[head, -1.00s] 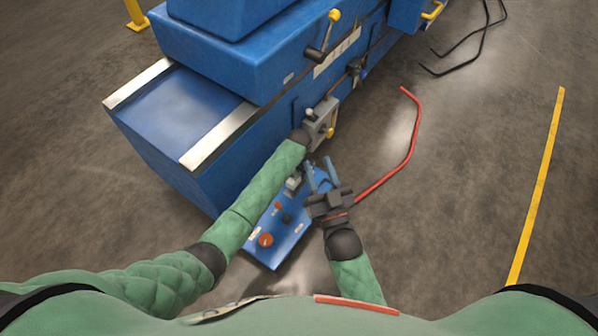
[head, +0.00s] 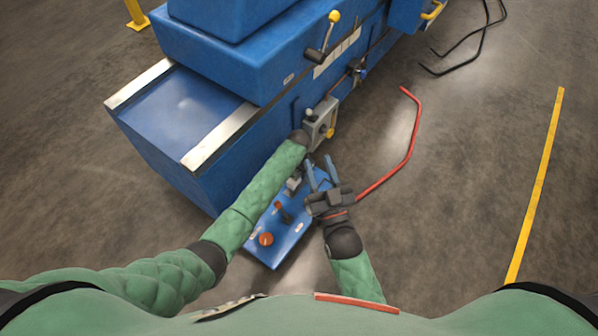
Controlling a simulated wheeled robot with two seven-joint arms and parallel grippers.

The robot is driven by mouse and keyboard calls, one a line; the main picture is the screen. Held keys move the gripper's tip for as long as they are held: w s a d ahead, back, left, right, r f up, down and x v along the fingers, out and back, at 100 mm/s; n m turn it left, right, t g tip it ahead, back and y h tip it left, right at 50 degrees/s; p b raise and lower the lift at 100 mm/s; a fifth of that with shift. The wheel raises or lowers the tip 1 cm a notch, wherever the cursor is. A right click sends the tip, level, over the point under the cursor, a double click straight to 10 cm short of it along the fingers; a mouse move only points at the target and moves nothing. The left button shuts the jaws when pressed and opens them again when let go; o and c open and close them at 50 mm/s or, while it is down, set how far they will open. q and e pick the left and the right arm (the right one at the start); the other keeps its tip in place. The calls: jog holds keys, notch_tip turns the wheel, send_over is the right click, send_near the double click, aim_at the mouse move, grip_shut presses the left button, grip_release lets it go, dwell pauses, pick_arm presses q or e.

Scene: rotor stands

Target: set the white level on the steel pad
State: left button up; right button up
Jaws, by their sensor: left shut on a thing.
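My left arm reaches to the side of the blue machine, and its dark wrist ends beside a grey box-shaped fitting (head: 320,118). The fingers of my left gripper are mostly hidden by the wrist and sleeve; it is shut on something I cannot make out. My right gripper (head: 319,172) is open, its two blue fingers apart with nothing seen between them, over the far end of a blue control panel. I cannot pick out the white level. I cannot tell which part is the steel pad.
The large blue machine (head: 150,155) fills the upper left, with bright metal strips (head: 218,137) on its bed. The blue control panel (head: 283,238) has an orange-red knob (head: 265,239). A red hose (head: 412,140) lies right of my right gripper.

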pick_arm(q)
jog(key=shift+f, duration=1.55)
dwell(0.4)
dwell(0.7)
jog(key=shift+f, duration=0.35)
dwell(1.0)
jog(key=o, duration=1.2)
jog(key=shift+r+p, duration=0.1)
jog(key=shift+p, duration=0.2)
jog(key=shift+r+p, duration=6.35)
jog(key=shift+p, duration=0.45)
